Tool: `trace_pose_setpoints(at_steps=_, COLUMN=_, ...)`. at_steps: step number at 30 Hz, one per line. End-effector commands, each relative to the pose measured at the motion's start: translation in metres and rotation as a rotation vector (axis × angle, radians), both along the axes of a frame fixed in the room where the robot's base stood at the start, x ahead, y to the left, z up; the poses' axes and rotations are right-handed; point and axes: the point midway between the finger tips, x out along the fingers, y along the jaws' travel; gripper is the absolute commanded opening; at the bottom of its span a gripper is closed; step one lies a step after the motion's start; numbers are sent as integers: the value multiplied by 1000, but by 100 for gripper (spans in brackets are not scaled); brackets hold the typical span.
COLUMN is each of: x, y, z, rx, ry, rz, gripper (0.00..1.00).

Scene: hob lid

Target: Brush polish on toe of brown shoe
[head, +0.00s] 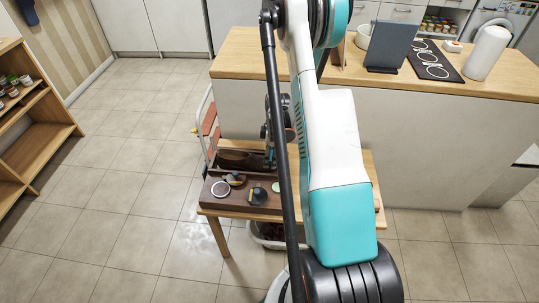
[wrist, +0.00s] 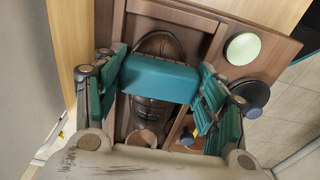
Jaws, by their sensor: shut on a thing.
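My gripper (wrist: 162,85) has its teal-padded fingers on either side of a teal block (wrist: 160,80), shut on it. The block looks like the brush; its bristles are hidden. A dark brown, glossy shape (wrist: 152,110), which looks like the shoe, lies beneath it in a wooden compartment; the block covers part of it. I cannot tell whether the block touches it or which end is the toe. In the head view, a dark brown shape (head: 236,159) lies in the tray's back compartment, and my arm hides most of the gripper.
The wooden tray (head: 207,203) stands on a small table (head: 368,165). Round tins lie on it, one with a pale green lid (wrist: 243,48) and one dark (wrist: 250,95). A counter (head: 240,60) with a hob (head: 432,62) stands behind. The tiled floor at left is clear.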

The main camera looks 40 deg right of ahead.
Motion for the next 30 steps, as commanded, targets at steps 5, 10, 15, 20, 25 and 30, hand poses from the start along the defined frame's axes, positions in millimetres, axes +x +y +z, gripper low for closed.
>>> trace_pose_setpoints(at_steps=5, x=-4, y=-4, z=0, rx=0, ry=0, rz=-1, gripper=46)
trace_pose_setpoints(at_steps=10, x=3, y=2, z=0, rx=0, ry=0, rz=1, gripper=46)
trace_pose_setpoints(at_steps=15, x=9, y=8, z=0, rx=0, ry=0, rz=-1, gripper=46)
trace_pose_setpoints(at_steps=20, x=5, y=4, z=0, rx=1, ry=-1, rz=-2, gripper=46)
trace_pose_setpoints(at_steps=25, x=-4, y=-3, z=0, rx=0, ry=0, rz=-2, gripper=46)
trace_pose_setpoints(at_steps=30, x=-3, y=-2, z=0, rx=0, ry=0, rz=0, gripper=46)
